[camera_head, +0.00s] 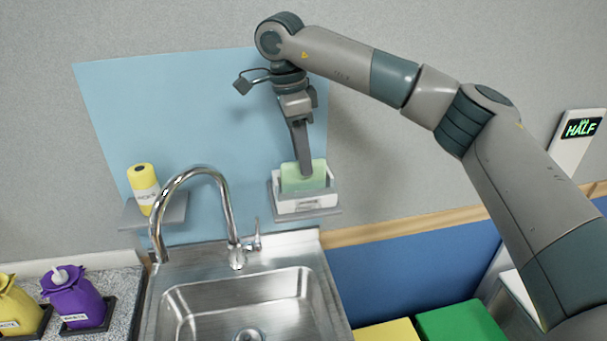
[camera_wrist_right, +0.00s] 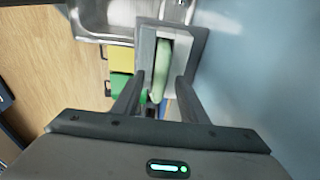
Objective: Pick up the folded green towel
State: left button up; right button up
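The pale green folded towel (camera_head: 318,181) stands upright in a small white holder (camera_head: 307,204) on a grey wall shelf, right of the tap. My right gripper (camera_head: 304,174) points down over it, one finger in front of its face. In the right wrist view, the towel (camera_wrist_right: 162,68) lies between the spread fingers of my right gripper (camera_wrist_right: 160,82), in the holder (camera_wrist_right: 145,48). A gap shows beside the towel, so the fingers look open. Whether a finger touches it I cannot tell. My left gripper is out of view.
The sink (camera_head: 240,305) and curved tap (camera_head: 165,215) are at left. A yellow bottle (camera_head: 143,188) stands on another shelf (camera_head: 175,212). The blue wall panel (camera_head: 180,100) is close behind the gripper.

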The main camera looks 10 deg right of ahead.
aim_at(304, 180)
jog(key=shift+d+f+p, duration=0.15)
jog(key=shift+f+p, duration=0.2)
jog(key=shift+f, duration=0.85)
jog(key=shift+f, duration=0.1)
grip_shut()
